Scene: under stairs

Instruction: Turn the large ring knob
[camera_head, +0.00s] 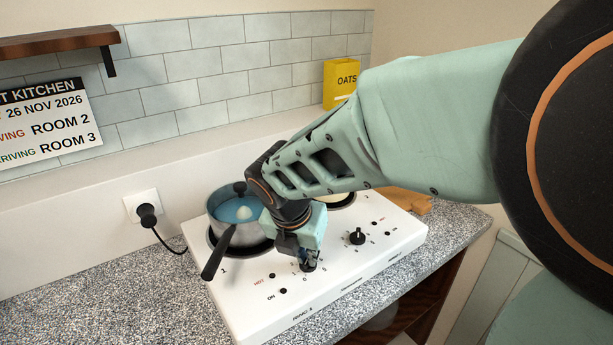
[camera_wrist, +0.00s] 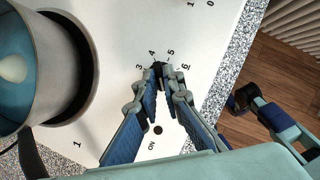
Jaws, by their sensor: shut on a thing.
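The white two-ring hob (camera_head: 240,305) stands on the speckled counter. My gripper (camera_head: 308,262) points down at the dial on the left side of its front, the one nearer the pan. In the wrist view my gripper (camera_wrist: 159,72) has its blue fingers closed around a small dark knob (camera_wrist: 157,66), which is mostly hidden between the fingertips. Printed numbers 3 to 6 show around it. A second black knob (camera_head: 357,237) stands free to the right.
A steel pan (camera_head: 211,231) with blue contents and a black handle sits on the left ring, close beside my gripper. A second ring is partly hidden behind my arm. A yellow oats box (camera_head: 339,85) stands at the back. A black plug (camera_head: 148,215) is in the wall socket.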

